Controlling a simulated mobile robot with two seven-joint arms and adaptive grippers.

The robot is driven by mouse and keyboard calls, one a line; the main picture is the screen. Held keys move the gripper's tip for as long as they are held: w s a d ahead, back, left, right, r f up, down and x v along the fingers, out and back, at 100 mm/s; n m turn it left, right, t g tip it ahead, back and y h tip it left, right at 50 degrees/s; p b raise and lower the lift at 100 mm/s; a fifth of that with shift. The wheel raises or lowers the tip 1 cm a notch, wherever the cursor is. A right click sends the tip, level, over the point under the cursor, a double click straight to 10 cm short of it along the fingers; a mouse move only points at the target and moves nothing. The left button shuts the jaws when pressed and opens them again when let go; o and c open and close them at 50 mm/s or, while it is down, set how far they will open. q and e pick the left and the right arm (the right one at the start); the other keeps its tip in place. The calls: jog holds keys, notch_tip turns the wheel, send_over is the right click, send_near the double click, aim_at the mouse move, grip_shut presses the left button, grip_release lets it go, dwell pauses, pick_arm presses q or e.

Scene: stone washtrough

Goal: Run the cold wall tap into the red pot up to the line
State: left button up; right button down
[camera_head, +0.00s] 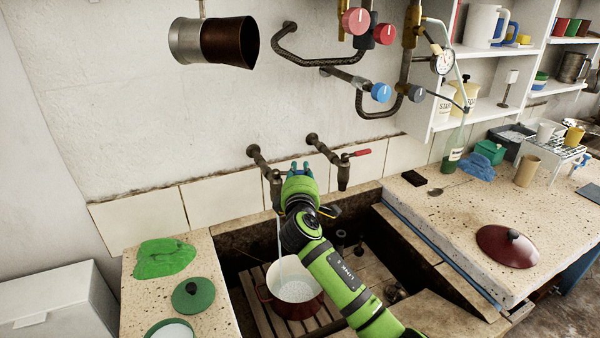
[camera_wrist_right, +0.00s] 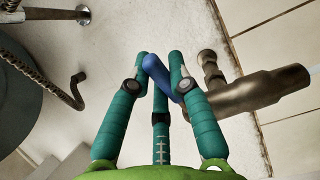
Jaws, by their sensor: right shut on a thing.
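The red pot (camera_head: 297,309) stands on wooden slats in the stone trough, partly hidden by my right arm. A thin stream of water (camera_head: 279,238) falls from the left wall tap (camera_head: 277,192) into the pot, whose inside looks pale and wet. I cannot make out the fill line or the water level. My right gripper (camera_head: 300,170) is at this tap. In the right wrist view, the fingers are shut on the tap's blue lever handle (camera_wrist_right: 160,77), with the brass tap body (camera_wrist_right: 245,95) just to the right. My left gripper is not in view.
A second wall tap with a red lever (camera_head: 359,153) is close on the right. A red lid (camera_head: 507,246) lies on the right counter; a green lid (camera_head: 193,295) and green cloth (camera_head: 163,258) lie on the left one. Pipes with valve knobs (camera_head: 381,92) run above.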

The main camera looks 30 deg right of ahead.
jog(key=c, duration=1.1)
grip_release()
jog(key=v, duration=1.2)
